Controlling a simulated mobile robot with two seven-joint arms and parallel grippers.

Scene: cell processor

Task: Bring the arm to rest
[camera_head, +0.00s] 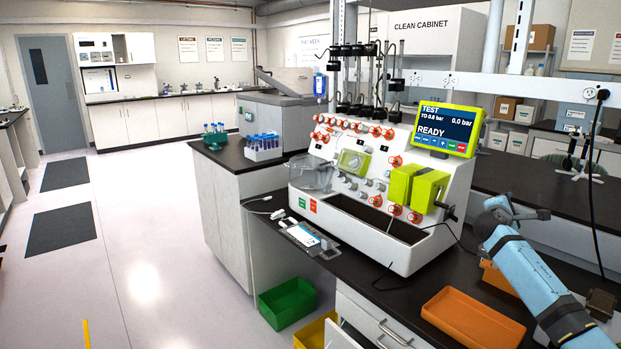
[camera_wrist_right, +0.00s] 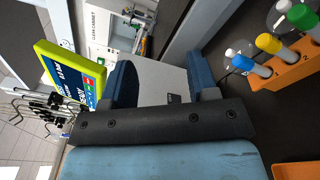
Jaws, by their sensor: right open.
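My right arm (camera_head: 535,280) comes in from the lower right in the head view, light blue with dark bands. My right gripper (camera_head: 519,210) is at its upper end, to the right of the cell processor (camera_head: 450,212) and apart from it, above the dark bench. In the wrist view the right gripper (camera_wrist_right: 163,75) shows two blue fingers spread apart with nothing between them. My left gripper is in neither view.
The processor's green-framed screen (camera_head: 446,131) reads READY. An orange tray (camera_head: 473,318) lies on the bench. An orange rack (camera_wrist_right: 290,68) with blue-, yellow- and green-capped tubes stands right of the gripper in the wrist view. A black cable (camera_head: 597,170) hangs at the right.

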